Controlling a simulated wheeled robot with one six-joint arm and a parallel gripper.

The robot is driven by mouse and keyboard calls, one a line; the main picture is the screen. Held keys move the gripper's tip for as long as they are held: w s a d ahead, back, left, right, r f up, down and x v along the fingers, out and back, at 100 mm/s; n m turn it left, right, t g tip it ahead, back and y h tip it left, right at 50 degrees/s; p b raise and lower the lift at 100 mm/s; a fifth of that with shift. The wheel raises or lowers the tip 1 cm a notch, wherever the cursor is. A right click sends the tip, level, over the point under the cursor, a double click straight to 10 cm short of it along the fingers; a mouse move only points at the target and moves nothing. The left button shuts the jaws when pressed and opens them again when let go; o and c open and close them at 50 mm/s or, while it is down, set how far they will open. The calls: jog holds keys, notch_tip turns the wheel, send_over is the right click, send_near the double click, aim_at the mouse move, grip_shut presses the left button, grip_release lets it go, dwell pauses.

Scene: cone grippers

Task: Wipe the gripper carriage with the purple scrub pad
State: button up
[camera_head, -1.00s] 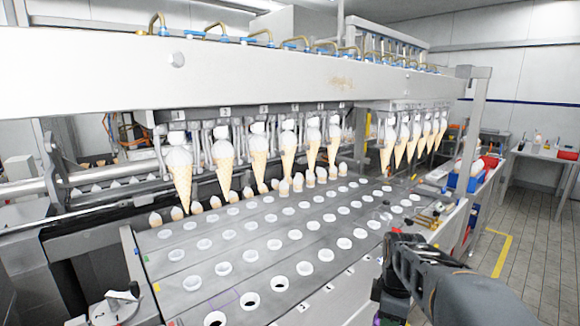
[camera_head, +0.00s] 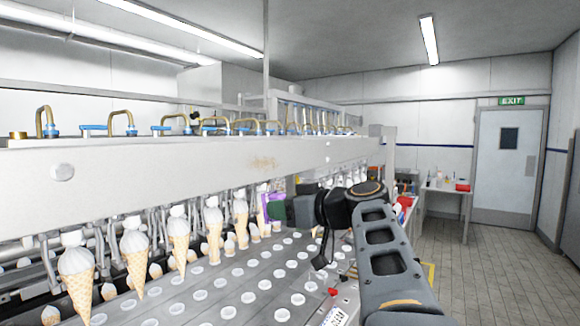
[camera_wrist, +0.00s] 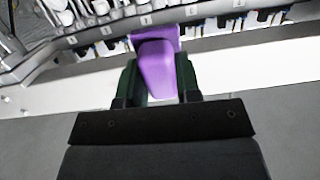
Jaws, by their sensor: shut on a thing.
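The gripper carriage (camera_head: 200,165) is a long white beam across the machine, with a brownish smudge on its front face. A row of numbered cone holders hangs below it. My gripper (camera_head: 277,208) is shut on the purple scrub pad (camera_head: 266,203), in front of the cone row and just below the beam. In the wrist view the pad (camera_wrist: 157,68) sits between the two dark green fingers, its far end overlapping the grey numbered strip. I cannot tell whether the pad touches the carriage.
Ice cream cones (camera_head: 178,250) hang in a row at left, close to my gripper. A plate of round holes (camera_head: 235,285) lies below. Brass pipes with blue fittings top the beam. Open floor (camera_head: 490,270) lies at right, before a door (camera_head: 503,165).

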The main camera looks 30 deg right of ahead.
jog(key=t, duration=0.2)
send_near(246, 166)
jog(key=s+f, duration=0.1)
jog(key=shift+w+a+r+y+p, duration=0.15)
jog(key=shift+w+r+p, duration=0.05)
jog(key=shift+w+p, duration=0.35)
jog(key=shift+w+a+r+y+p, duration=0.1)
jog(key=shift+w+r+p, duration=0.1)
jog(key=shift+w+p, duration=0.3)
jog(key=shift+w+a+r+y+p, duration=0.2)
jog(key=shift+w+p, duration=0.2)
jog(key=shift+w, duration=0.25)
jog(key=shift+p+x, duration=0.4)
jog(key=shift+x, duration=0.5)
jog(key=shift+f, duration=0.1)
jog(key=shift+x, duration=0.95)
jog(key=shift+d, duration=0.15)
